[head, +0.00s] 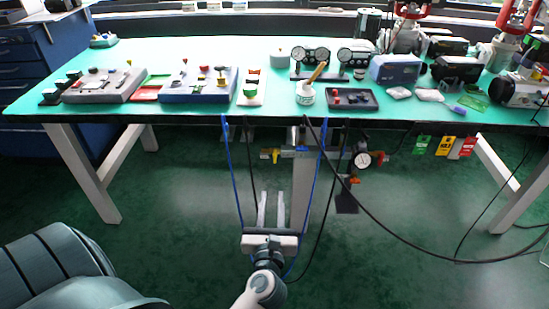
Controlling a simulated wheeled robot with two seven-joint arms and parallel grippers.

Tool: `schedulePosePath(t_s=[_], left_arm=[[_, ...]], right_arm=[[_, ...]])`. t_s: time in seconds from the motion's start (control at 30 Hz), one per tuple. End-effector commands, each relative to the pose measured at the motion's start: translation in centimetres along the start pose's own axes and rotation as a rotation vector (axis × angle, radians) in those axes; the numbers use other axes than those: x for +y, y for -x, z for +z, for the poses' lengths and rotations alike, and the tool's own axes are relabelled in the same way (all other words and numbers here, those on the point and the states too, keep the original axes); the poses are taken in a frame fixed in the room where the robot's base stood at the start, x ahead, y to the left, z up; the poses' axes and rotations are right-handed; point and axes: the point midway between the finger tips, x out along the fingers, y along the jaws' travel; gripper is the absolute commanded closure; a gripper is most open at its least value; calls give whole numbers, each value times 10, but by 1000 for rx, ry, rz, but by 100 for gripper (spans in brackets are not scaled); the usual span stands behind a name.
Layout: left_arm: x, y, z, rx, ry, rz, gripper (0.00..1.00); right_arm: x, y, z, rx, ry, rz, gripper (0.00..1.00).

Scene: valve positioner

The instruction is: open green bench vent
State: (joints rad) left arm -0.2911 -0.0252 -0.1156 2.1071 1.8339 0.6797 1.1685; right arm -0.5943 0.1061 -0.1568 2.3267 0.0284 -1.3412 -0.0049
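My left gripper (271,205) is in the lower middle, below and in front of the bench edge. Its two pale fingers point away from me and stand apart with nothing seen between them. The green-topped bench (200,50) spans the view. Under its front edge runs a grey pipe assembly (303,152). It has a small yellow handle (270,155) at its left end, a round gauge (362,160) at its right and an orange-yellow handle (350,181) below. I cannot tell which handle is the vent. My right gripper is not in view.
Blue lines (232,170) and black cables hang from the bench edge around my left gripper. A black cable (400,243) loops to the right. Green (422,144), yellow (445,145) and red (467,147) tags hang right of the gauge. Open floor (180,220) lies left.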

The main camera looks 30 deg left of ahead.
Motion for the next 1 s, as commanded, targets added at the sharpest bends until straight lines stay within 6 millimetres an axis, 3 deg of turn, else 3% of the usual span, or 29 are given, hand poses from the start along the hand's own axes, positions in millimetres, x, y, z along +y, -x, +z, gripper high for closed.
schedulePosePath(t_s=[0.37, 1.0], left_arm=[[0, -28, 2, -4, -3, 1, 73], [0, -140, 1, -3, -3, 0, 73]], right_arm=[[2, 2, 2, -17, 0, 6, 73], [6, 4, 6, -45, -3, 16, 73]])
